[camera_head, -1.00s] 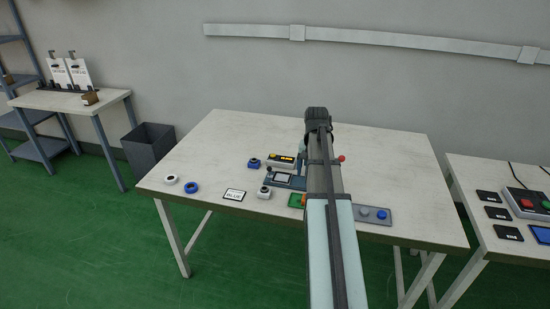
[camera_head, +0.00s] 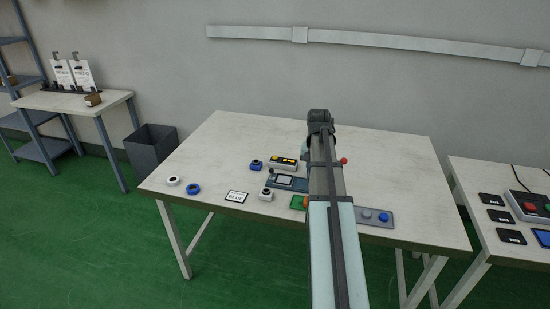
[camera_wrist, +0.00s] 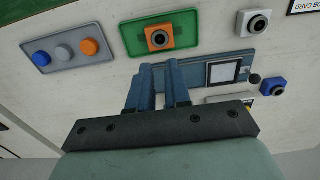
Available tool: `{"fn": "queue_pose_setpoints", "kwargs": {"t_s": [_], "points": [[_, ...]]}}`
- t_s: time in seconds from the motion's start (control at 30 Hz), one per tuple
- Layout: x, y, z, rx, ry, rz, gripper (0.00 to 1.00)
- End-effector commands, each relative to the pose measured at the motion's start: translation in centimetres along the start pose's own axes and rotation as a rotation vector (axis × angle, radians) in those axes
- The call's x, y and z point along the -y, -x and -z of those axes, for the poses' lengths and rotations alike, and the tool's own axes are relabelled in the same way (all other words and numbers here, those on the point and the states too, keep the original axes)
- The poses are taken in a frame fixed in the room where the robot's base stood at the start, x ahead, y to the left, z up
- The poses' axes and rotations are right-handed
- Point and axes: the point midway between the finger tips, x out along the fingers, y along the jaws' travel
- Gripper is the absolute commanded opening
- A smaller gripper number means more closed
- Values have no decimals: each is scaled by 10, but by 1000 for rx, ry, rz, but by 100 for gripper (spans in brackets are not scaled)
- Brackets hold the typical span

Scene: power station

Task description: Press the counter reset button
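No button is legibly marked as the counter reset. A blue-grey panel (camera_head: 287,183) with a pale screen lies mid-table; it also shows in the wrist view (camera_wrist: 240,56), with a dark round knob (camera_wrist: 254,79) at one end. Behind it in the head view is a box with a yellow display (camera_head: 283,163). My gripper (camera_wrist: 160,67) is over the blue-grey panel in the wrist view, its two blue fingers close together with a narrow gap. I see nothing held. The fingers hide part of the panel, and contact cannot be told. In the head view my arm hides the gripper.
A grey panel (camera_head: 374,216) with several buttons and a green plate (camera_wrist: 128,36) with an orange button block (camera_wrist: 160,37) lie nearby. The table's rear left is clear.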

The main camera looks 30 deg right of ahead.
Motion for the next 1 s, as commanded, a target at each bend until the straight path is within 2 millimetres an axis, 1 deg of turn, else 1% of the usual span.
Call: {"fn": "queue_pose_setpoints", "kwargs": {"t_s": [0.03, 0.17, 1.0], "points": [[0, 0, 0, 0, 0, 0, 13], [0, 0, 0, 0, 0, 0, 0], [0, 0, 0, 0, 0, 0, 0]]}}
